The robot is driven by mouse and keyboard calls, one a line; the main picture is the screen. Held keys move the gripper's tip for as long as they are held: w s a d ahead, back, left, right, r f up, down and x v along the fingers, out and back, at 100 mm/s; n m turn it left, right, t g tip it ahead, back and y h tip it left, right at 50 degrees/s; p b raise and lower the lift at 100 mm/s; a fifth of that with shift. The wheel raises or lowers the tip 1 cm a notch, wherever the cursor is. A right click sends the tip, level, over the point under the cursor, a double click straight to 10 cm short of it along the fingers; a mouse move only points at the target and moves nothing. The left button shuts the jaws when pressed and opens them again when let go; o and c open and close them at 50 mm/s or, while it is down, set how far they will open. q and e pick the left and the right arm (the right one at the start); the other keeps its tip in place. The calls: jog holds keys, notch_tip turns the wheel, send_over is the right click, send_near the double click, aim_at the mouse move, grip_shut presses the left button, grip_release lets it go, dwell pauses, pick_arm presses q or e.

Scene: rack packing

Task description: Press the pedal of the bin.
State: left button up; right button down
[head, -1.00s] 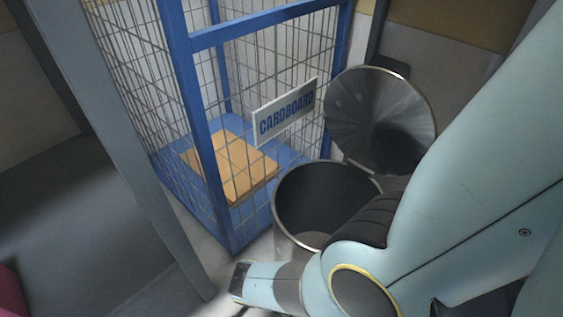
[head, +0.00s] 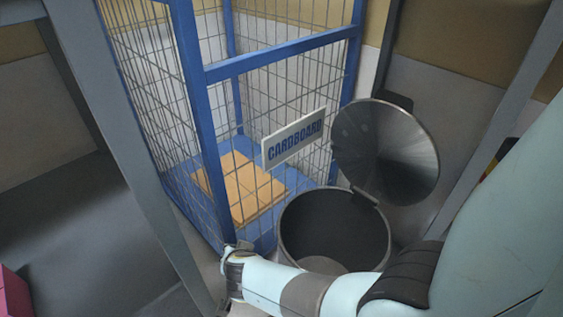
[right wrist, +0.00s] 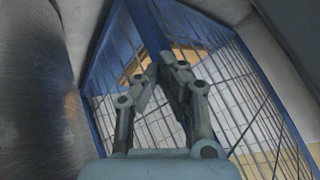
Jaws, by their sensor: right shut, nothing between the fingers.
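The steel bin (head: 292,228) stands right of the cage in the head view. Its round lid (head: 385,150) is up and its dark mouth is open. The pedal is not visible; my right arm covers the bin's lower front. In the right wrist view my right gripper (right wrist: 166,68) is shut and empty, its fingers pointing towards the blue cage. The bin's curved steel wall (right wrist: 32,80) fills the left side of that view, beside the gripper. My left gripper is not in view.
A blue wire cage (head: 212,140) with a "CARDBOARD" sign (head: 295,138) stands left of the bin, with flat cardboard (head: 245,190) inside. It also shows ahead in the right wrist view (right wrist: 240,95). A grey post (head: 120,150) rises at the left. A pink object (head: 12,295) sits at lower left.

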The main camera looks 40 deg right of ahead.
notch_tip(320, 180, up, 6)
jog(key=w+a+n+t+y, duration=0.1)
jog(key=n+t+y, duration=0.1)
jog(key=t+y, duration=0.1)
jog(key=shift+a+n, duration=0.4)
jog(key=shift+r, duration=0.15)
